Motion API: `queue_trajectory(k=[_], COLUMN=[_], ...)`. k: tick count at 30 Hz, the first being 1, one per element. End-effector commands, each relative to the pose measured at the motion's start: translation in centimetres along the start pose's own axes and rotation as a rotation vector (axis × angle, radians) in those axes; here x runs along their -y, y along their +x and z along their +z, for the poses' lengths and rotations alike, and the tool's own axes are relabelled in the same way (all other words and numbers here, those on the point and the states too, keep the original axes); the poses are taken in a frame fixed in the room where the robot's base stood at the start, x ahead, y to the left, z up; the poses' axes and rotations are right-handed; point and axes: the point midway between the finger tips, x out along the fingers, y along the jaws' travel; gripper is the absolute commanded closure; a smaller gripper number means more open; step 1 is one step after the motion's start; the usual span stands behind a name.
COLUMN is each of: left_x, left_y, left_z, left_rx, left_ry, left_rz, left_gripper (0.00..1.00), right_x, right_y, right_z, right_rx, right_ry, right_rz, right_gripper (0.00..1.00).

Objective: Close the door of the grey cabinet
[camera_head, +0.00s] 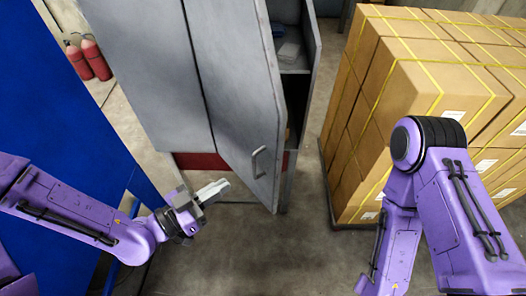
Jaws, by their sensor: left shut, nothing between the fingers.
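The grey cabinet (308,62) stands at the top middle. Its door (232,75) is partly open, swung out toward me, with shelves showing in the gap on its right. A handle (258,162) is on the door's lower right part. My left gripper (222,188) is shut and empty, in front of the cabinet, left of and a little below the handle, and it looks apart from the door. My right arm comes in at the right in front of the boxes; its gripper is outside the frame.
A stack of strapped cardboard boxes (400,75) stands right of the cabinet, with a narrow floor gap between. A blue panel (60,100) is at the left. Two red fire extinguishers (95,60) stand at the back left. The concrete floor (270,250) in front is clear.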

Motion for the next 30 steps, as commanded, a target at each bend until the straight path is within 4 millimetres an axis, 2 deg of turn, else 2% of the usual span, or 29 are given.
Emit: queue_trajectory(k=[5, 11, 18, 23, 24, 30], left_x=[0.3, 0.4, 0.4, 0.5, 0.5, 0.5], left_y=[1.3, 5.3, 7.6, 10.2, 11.0, 13.5], left_z=[0.4, 0.9, 1.0, 0.9, -0.3, -0.3], left_rx=[-0.008, -0.007, -0.007, -0.007, 0.0, -0.001], left_ry=[0.043, 0.044, 0.043, 0.042, 0.037, 0.036], left_rz=[-0.011, -0.01, -0.012, -0.013, -0.013, -0.014], left_gripper=[1.0, 1.0, 1.0, 1.0, 1.0, 1.0], right_x=[0.1, 0.5, 0.9, 1.2, 1.0, 0.9], right_y=[1.6, 5.2, 10.2, 13.2, 11.5, 10.5], right_z=[0.7, 2.2, 4.2, 5.5, 4.8, 4.3], right_rx=[0.0, 0.001, 0.0, 0.0, 0.001, 0.0], right_ry=[0.0, 0.0, 0.0, 0.0, 0.0, 0.0], right_rz=[0.0, 0.0, 0.0, 0.0, 0.001, 0.0], right_gripper=[0.62, 0.62, 0.62, 0.62, 0.62, 0.62])
